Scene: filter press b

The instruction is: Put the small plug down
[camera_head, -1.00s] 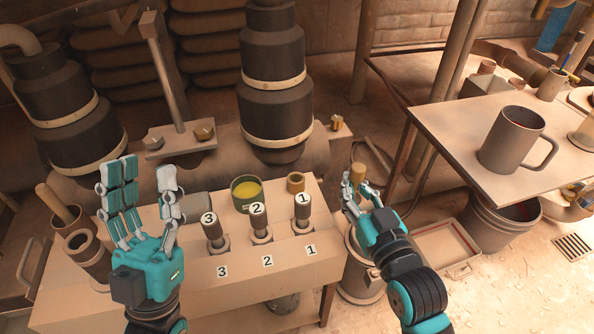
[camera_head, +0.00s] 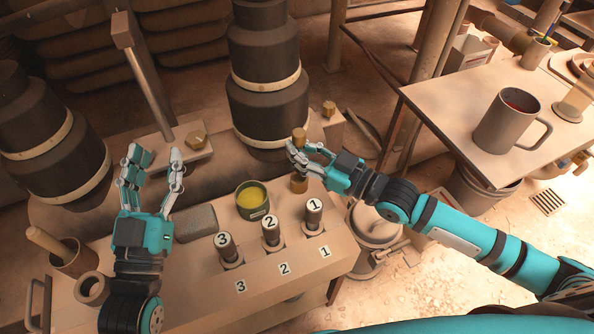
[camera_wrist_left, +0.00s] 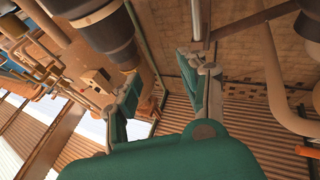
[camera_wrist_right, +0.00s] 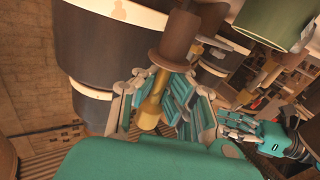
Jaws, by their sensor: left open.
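The small plug (camera_head: 300,135) is brass-coloured, with a round knob on top, and stands about upright. My right gripper (camera_head: 302,152) has its fingers closed around it at the back right of the bench. The right wrist view shows the plug (camera_wrist_right: 152,103) between the fingers, in line with a brown flanged cylinder (camera_wrist_right: 177,38). A short brass-brown piece (camera_head: 299,184) shows just below the fingers. I cannot tell whether the plug touches it, as the fingers hide the join. My left gripper (camera_head: 152,168) is open and empty above the left part of the bench.
The bench (camera_head: 200,283) holds posts numbered 3 (camera_head: 226,246), 2 (camera_head: 271,229) and 1 (camera_head: 313,213), and a yellow-filled tin (camera_head: 252,199). Large dark cylinders (camera_head: 268,90) stand behind. A side table (camera_head: 455,113) carries a mug (camera_head: 506,118).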

